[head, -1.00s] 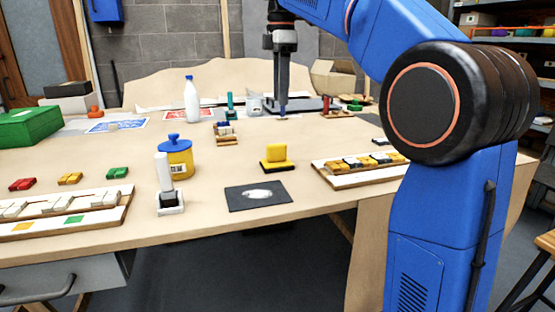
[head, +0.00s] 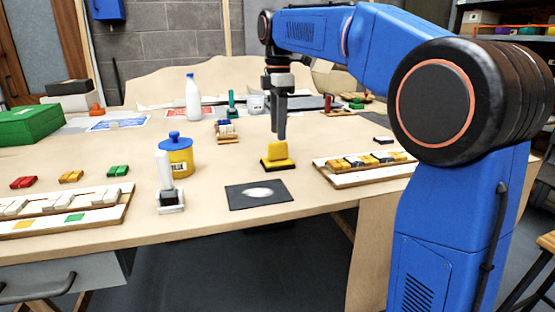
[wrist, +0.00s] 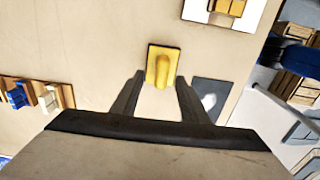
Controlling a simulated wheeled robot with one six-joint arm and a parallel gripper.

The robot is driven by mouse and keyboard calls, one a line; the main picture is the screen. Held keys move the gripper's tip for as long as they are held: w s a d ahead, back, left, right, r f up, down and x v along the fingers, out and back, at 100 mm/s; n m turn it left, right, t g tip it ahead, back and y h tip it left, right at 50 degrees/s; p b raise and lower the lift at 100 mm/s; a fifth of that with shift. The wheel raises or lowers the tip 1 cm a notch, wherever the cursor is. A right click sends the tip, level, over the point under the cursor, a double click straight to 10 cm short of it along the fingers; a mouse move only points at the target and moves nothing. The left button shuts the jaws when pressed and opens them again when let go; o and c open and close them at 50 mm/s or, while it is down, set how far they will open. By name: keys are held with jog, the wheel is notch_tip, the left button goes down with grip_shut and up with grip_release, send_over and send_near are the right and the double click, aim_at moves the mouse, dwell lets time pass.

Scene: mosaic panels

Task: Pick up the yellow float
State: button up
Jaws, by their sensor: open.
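The yellow float (head: 277,152) is a yellow block with a raised grip on a dark base, lying on the tan workbench (head: 225,160). In the wrist view the float (wrist: 163,66) lies just beyond the fingertips, about centred between them. My gripper (head: 279,138) points down above the float in the head view, its fingers overlapping the float's back side there. In the wrist view my gripper (wrist: 158,82) is open, with nothing between its fingers. Whether the fingers touch the float cannot be told.
A dark square plate (head: 258,194) with a white patch lies in front of the float. A yellow jar with blue lid (head: 176,157) and a white-handled tool (head: 166,186) stand left. A white tray of tiles (head: 365,168) lies right. Bare bench surrounds the float.

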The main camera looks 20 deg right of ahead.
aim_at(278, 142)
jog(key=shift+s+a+f, duration=0.1)
jog(key=shift+s+f, duration=0.05)
jog(key=shift+f, duration=1.35)
jog(key=shift+s+a+f, duration=0.1)
jog(key=shift+f, duration=1.4)
grip_shut()
